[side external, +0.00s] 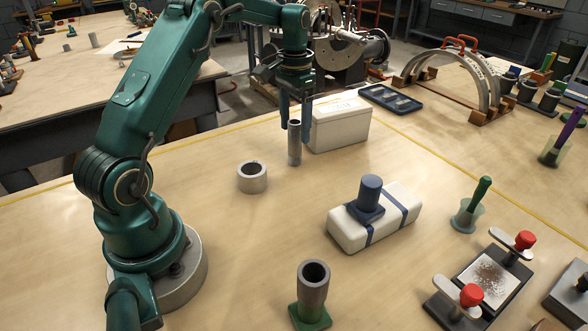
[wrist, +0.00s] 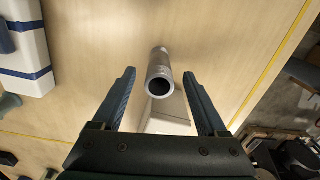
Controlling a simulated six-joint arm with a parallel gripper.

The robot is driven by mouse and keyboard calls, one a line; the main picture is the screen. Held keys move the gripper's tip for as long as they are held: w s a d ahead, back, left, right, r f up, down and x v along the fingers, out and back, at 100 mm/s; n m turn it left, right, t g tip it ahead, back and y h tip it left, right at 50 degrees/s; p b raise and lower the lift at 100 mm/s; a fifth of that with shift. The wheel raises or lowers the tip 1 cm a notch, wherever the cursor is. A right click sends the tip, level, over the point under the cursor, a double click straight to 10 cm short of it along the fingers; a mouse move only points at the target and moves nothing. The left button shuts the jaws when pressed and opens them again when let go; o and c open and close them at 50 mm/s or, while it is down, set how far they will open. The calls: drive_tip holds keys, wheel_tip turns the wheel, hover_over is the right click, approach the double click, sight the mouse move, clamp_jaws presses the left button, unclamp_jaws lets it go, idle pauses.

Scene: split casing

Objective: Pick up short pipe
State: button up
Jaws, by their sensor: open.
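A slim grey metal pipe (side external: 294,150), which I take as the short pipe, stands upright on the wooden table. My gripper (side external: 295,133) is above it, pointing down, with its fingers open. One finger shows on each side of the pipe's upper part. In the wrist view the pipe (wrist: 160,66) shows its open round end between the two spread fingers of the gripper (wrist: 159,74). Gaps show on both sides, so the fingers appear apart from it. Its exact depth between the fingertips is hard to tell.
A white box (side external: 340,125) stands close behind the pipe. A short wide grey ring (side external: 252,178) sits to its front left. A white block with blue straps (side external: 375,222) and a grey tube in a green base (side external: 312,285) stand nearer. The table between them is clear.

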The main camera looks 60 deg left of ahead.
sight(295, 138)
drive_tip(key=shift+f, duration=1.95)
clamp_jaws()
